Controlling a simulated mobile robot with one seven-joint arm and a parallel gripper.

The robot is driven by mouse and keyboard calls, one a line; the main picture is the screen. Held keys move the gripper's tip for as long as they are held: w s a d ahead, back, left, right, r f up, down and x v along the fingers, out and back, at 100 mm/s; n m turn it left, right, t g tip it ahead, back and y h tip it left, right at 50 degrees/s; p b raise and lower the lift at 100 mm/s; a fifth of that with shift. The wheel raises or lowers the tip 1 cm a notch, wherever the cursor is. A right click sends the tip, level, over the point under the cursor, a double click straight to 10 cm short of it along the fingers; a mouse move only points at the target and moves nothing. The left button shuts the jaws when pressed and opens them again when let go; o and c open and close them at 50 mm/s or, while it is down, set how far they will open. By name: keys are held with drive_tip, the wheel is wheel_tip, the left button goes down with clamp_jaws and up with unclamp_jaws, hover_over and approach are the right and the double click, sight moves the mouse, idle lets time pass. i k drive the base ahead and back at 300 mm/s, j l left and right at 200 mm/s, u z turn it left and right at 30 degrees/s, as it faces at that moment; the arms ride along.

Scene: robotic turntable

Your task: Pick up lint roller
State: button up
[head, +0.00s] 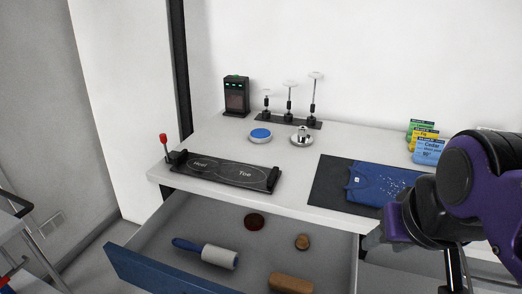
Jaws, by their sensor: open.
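The lint roller (208,252) lies in the open drawer (160,231) at the lower left of the head view. It has a blue handle pointing left and a pale grey-white roll on the right. My gripper (373,240) is at the right, partly hidden behind my purple and black arm. It is empty, in front of the table edge, and well to the right of the lint roller. It is open, though its fingers are hard to make out.
The drawer also holds a dark round tin (254,221), a small brown round item (302,242) and a tan block (291,283). Above is the white tabletop (290,163) with a black Heel/Toe board (225,172) and a folded blue garment (380,184). The drawer has a blue front (160,276).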

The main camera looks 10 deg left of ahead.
sight(226, 259)
drive_tip(key=u, duration=1.5)
drive_tip(key=z, duration=1.55)
drive_tip(key=u, duration=1.35)
drive_tip(key=i+j+z, duration=0.1)
drive_tip(key=j+z, duration=0.2)
drive_tip(key=z, duration=0.15)
drive_tip(key=j+z, duration=0.3)
drive_tip(key=z, duration=0.15)
drive_tip(key=i, duration=0.05)
